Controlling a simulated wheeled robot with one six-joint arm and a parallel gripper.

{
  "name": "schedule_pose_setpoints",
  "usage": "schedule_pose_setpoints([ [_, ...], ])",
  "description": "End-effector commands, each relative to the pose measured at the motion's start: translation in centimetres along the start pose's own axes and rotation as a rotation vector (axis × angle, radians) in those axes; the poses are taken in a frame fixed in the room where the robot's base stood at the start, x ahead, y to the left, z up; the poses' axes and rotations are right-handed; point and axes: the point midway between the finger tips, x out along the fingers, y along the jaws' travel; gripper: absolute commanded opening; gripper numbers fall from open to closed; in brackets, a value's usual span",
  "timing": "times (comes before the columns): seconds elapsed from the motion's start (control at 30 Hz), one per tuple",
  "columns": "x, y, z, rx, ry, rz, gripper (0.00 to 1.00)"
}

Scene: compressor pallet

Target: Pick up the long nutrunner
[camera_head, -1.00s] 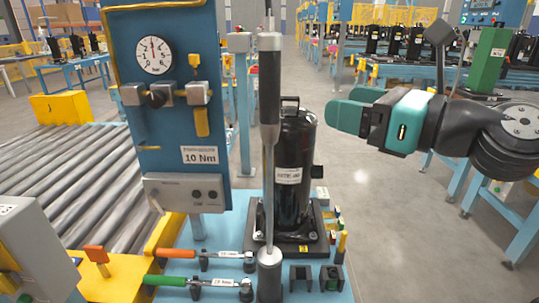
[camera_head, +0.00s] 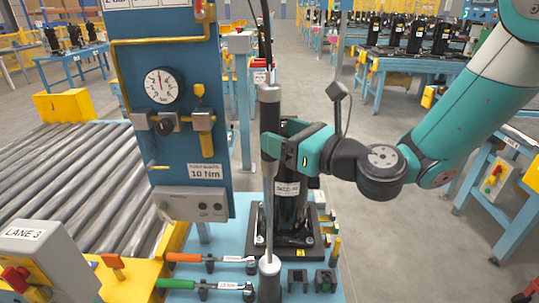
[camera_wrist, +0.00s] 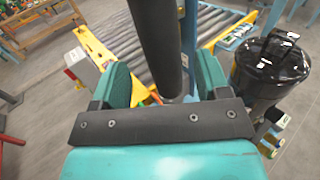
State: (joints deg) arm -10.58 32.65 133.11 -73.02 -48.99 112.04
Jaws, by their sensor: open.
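The long nutrunner (camera_head: 270,112) stands upright, with a black body above a thin grey shaft that runs down into a round holder (camera_head: 269,278) on the blue bench. My gripper (camera_head: 275,143) comes in from the right at the lower part of the black body. In the wrist view, the nutrunner's dark body (camera_wrist: 157,45) stands between the two teal fingers of my gripper (camera_wrist: 161,80). The fingers are open, with a gap visible on each side of the body. In the head view, the fingers partly hide the nutrunner and the black compressor behind.
The black compressor (camera_head: 291,207) stands close behind the nutrunner; it also shows at the right of the wrist view (camera_wrist: 270,62). A blue gauge panel (camera_head: 180,120) rises on the left. Orange and green-handled wrenches (camera_head: 186,257) lie at the front. A roller conveyor (camera_head: 75,185) is at left.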

Motion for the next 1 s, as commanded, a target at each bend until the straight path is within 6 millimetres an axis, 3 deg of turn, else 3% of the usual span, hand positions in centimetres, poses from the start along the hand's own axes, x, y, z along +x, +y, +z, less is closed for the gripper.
schedule_pose_setpoints([
  [0.17, 1.4, 0.0, 0.4, -0.001, 0.0, 0.003, 0.69],
  [0.43, 5.2, -0.3, 0.7, -0.001, 0.0, 0.002, 0.69],
  [0.7, 5.6, -0.3, 0.4, 0.0, 0.0, 0.0, 0.69],
  [0.77, 5.6, -0.3, 0.4, 0.0, 0.0, 0.0, 0.6],
  [1.0, 5.6, -0.3, 0.4, 0.0, 0.0, 0.0, 0.05],
])
